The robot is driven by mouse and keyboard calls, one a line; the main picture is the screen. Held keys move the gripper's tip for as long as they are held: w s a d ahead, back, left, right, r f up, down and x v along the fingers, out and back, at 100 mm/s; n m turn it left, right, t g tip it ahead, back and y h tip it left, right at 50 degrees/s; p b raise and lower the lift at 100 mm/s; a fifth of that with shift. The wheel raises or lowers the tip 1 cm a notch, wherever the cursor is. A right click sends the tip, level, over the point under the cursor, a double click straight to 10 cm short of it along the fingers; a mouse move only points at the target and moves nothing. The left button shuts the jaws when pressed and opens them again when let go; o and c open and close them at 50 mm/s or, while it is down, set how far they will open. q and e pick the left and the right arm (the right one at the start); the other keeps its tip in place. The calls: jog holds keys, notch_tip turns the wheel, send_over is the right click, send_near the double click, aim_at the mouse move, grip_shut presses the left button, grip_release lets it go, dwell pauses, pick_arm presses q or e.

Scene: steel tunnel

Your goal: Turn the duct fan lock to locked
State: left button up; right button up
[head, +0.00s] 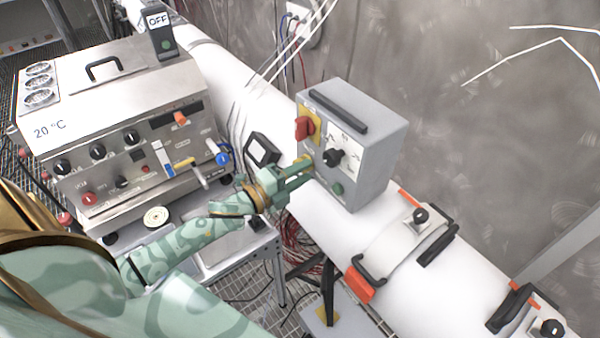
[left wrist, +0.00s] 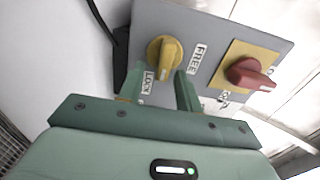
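The duct fan lock is a yellow knob (left wrist: 164,53) on a grey control box (head: 368,122). In the left wrist view a LOCK label (left wrist: 147,83) is below left of the knob and a FREE label (left wrist: 198,58) is to its right. I cannot tell clearly which label the knob points to. My left gripper (left wrist: 160,84) is open, its two fingers spread with tips near the knob's lower part, one on each side. In the head view the gripper (head: 300,174) is at the box's left face, partly covering the yellow knob (head: 303,160). My right gripper is not in view.
A red switch (head: 304,128) on a yellow plate sits above the knob. A black dial (head: 333,157) and green button (head: 337,188) are beside it. The box stands against a white duct (head: 330,215). A steel instrument (head: 120,120) stands left of my arm.

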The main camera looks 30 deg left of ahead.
pick_arm(q)
jog(key=b+v, duration=0.2)
jog(key=v, duration=1.4)
jog(key=shift+b, duration=0.4)
jog(key=shift+s, duration=0.15)
